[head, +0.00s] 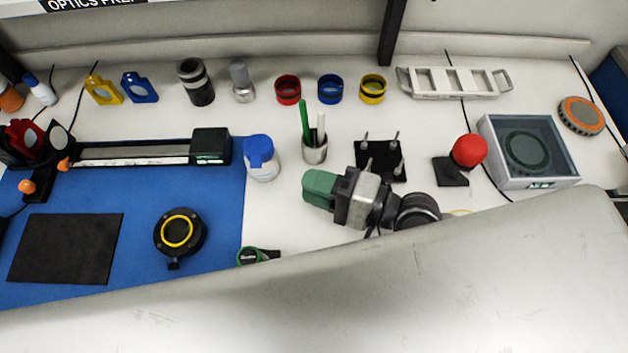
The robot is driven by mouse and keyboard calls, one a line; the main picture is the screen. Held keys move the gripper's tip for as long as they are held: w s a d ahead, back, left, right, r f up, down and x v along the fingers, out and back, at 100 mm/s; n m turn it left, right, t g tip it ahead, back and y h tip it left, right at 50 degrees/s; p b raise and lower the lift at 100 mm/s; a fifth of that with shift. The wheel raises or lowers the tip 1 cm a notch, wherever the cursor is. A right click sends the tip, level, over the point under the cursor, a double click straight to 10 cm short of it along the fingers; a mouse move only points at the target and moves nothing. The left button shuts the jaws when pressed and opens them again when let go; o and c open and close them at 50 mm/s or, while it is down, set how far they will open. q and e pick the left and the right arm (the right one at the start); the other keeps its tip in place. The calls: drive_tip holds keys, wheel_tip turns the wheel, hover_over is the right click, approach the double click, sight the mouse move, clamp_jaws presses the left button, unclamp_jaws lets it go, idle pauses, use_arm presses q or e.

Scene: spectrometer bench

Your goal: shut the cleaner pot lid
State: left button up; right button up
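The cleaner pot seems to be the white jar (262,172) with a blue lid (258,148), standing at the right edge of the blue mat. The lid lies over its top with a tab toward the front; I cannot tell whether it is fully down. My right gripper (318,189), with a green end and grey body, is to the right of and slightly nearer than the pot, apart from it. Its fingers cannot be told apart, so its opening is unclear. My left gripper is not in view.
A black rail (135,152) lies left of the pot on the blue mat (215,205). A black post plate (381,160), red knob (469,150) and glass-topped box (527,148) are right. A large pale surface hides the front.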

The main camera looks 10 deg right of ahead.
drive_tip(key=shift+w+a+r+n+g, duration=0.15)
drive_tip(key=shift+a+r+n+g, duration=0.05)
drive_tip(key=shift+n+g, duration=0.1)
drive_tip(key=shift+c, duration=1.2)
drive_tip(key=a+r+n+g, duration=0.1)
drive_tip(key=n, duration=0.1)
drive_tip(key=w+a+r+n+g, duration=0.1)
drive_tip(key=a+n+g, duration=0.1)
drive_tip(key=w+a+r+n+g+p, duration=0.1)
drive_tip(key=a+n, duration=0.1)
drive_tip(key=shift+w+r+n+g+y, duration=0.2)
drive_tip(key=shift+w+n+g+y, duration=0.05)
drive_tip(key=shift+n+g+y, duration=0.15)
clamp_jaws()
drive_tip(key=n+g+h+p, duration=0.35)
drive_tip(key=n+h, duration=0.85)
drive_tip(key=n, duration=0.4)
approach(253, 165)
drive_tip(key=shift+g, duration=0.35)
drive_tip(key=x, duration=0.2)
drive_tip(key=p+x, duration=0.1)
drive_tip(key=x, duration=0.3)
drive_tip(key=shift+w+a, duration=0.1)
drive_tip(key=shift+w, duration=0.25)
drive_tip(key=shift+f, duration=0.5)
